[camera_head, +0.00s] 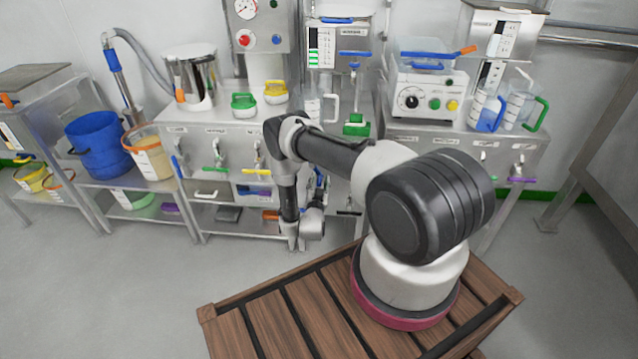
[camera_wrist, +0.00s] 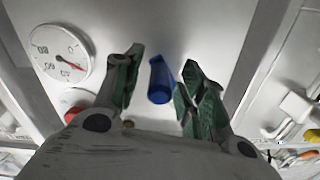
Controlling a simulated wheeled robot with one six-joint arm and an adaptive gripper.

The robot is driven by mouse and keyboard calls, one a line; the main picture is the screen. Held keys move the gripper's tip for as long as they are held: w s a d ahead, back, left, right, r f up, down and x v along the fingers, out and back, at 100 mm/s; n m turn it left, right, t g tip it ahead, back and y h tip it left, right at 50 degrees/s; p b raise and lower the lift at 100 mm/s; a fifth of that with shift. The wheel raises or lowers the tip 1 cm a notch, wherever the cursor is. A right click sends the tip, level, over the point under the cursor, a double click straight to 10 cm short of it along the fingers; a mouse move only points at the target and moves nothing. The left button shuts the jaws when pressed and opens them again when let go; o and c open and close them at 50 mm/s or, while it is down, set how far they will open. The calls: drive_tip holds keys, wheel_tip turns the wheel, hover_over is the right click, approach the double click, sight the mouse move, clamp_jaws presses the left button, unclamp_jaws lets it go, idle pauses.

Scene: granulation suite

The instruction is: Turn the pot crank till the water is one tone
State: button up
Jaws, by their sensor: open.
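A steel pot (camera_head: 191,76) with a lid stands on the left end of the middle bench. I cannot make out a crank on it, and no water shows inside. My gripper (camera_wrist: 161,57) is open in the wrist view, with one green-padded finger on each side of a blue handle (camera_wrist: 160,80). The handle sits on a pale panel, and the fingers look apart from it. In the head view a similar blue knob (camera_head: 277,39) is on the gauge cabinet. My gripper is not clearly seen in the head view, where my arm reaches down before the bench.
A round gauge (camera_wrist: 61,53) and a red knob (camera_wrist: 79,102) are left of my fingers. The bench also carries green (camera_head: 243,103) and yellow (camera_head: 275,92) handled items and a jug (camera_head: 319,103). A blue bucket (camera_head: 98,143) stands left.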

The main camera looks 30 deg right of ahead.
drive_tip(key=shift+w, duration=0.15)
clamp_jaws()
drive_tip(key=shift+f, duration=0.1)
